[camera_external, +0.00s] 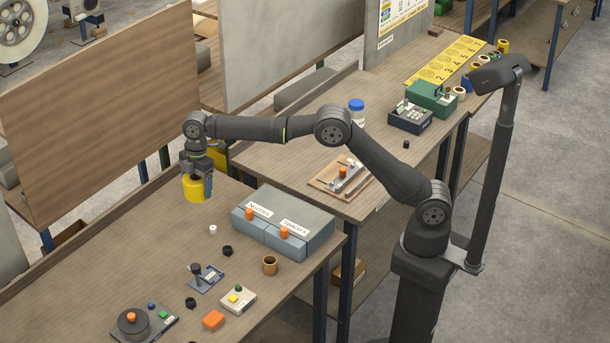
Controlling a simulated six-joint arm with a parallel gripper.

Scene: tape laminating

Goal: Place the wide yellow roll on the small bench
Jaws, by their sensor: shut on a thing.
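The wide yellow roll (197,188) is at the far part of the front wooden bench (130,240). My gripper (198,177) is above it, pointing down, and its jaws are shut on the roll. I cannot tell whether the roll's underside touches the benchtop. A second wooden bench (290,160) adjoins behind and to the right. I cannot tell from this view which of the two is the small bench.
A grey-blue drawer box (298,215) stands right of the roll. Small parts, a brown cup (270,265) and a dark round device (134,322) are nearer. The second bench holds a wooden fixture (342,177) and a green machine (432,97). Bench left of the roll is clear.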

